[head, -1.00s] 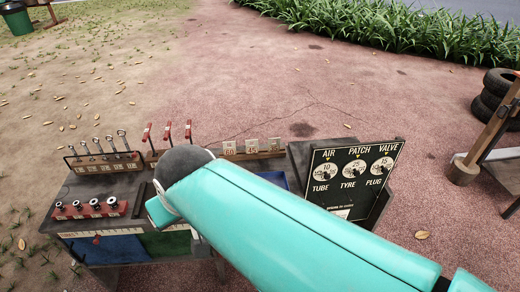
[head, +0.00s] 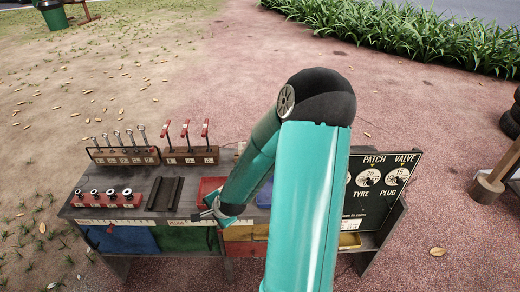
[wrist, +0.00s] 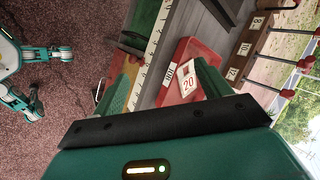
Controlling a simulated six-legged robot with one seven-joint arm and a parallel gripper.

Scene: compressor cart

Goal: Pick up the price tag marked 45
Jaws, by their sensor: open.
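The price tag marked 45 cannot be made out in either view now; my arm covers much of the rear tag rail in the head view. My gripper (head: 212,211) is open over the front edge of the cart, near the red tray (head: 208,188). In the wrist view its two green fingers stand apart, with the space between them (wrist: 163,88) over the cart edge and the tray. A white tag marked 20 (wrist: 188,82) and a second small tag (wrist: 169,73), its number hard to read, lie at the tray.
Red-handled tools stand in a wooden rack (head: 190,158) at the back, beside a rack of wrenches (head: 124,156). Sockets sit on a red block (head: 108,198) at left. The black price board (head: 385,190) stands upright at right.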

